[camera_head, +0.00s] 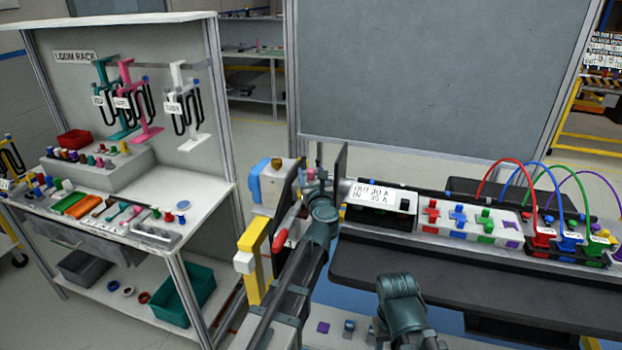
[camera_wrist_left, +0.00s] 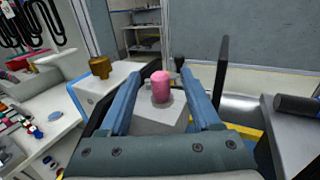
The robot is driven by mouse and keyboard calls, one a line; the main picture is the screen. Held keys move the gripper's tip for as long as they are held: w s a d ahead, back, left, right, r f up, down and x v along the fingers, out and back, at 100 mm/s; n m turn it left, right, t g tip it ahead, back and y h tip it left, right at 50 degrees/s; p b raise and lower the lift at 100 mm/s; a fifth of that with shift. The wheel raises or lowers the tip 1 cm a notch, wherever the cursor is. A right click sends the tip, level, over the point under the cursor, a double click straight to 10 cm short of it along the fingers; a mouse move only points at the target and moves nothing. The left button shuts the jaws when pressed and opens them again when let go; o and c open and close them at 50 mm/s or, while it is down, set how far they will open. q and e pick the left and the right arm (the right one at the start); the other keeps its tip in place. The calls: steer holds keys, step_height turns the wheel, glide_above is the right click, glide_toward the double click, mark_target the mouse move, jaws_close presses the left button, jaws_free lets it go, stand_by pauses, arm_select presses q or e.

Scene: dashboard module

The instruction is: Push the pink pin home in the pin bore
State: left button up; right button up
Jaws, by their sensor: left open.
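The pink pin (camera_wrist_left: 161,87) stands upright on a light grey block (camera_wrist_left: 158,122) in the left wrist view. A small pink part of it shows in the head view (camera_head: 311,174). My left gripper (camera_wrist_left: 178,75) is open, with one blue-grey finger on each side of the pin, and gaps show between pin and fingers. In the head view my left gripper (camera_head: 322,176) is at the left end of the dashboard module. The pin bore is hidden under the pin, so its depth cannot be told. My right gripper is not seen; only part of that arm shows at the bottom.
A brass-coloured knob (camera_wrist_left: 100,67) on a white and blue block stands left of the fingers. A dark upright plate (camera_wrist_left: 222,72) stands close on the right. A labelled white box (camera_head: 380,195) and coloured connectors lie right along the module. The loom rack (camera_head: 150,60) stands left.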

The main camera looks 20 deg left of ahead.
mark_target(312, 182)
arm_select(q)
jaws_close()
steer(key=shift+r, duration=0.1)
stand_by(0.3)
step_height(312, 182, up, 10)
steer(key=p, duration=1)
steer(key=shift+d, duration=0.15)
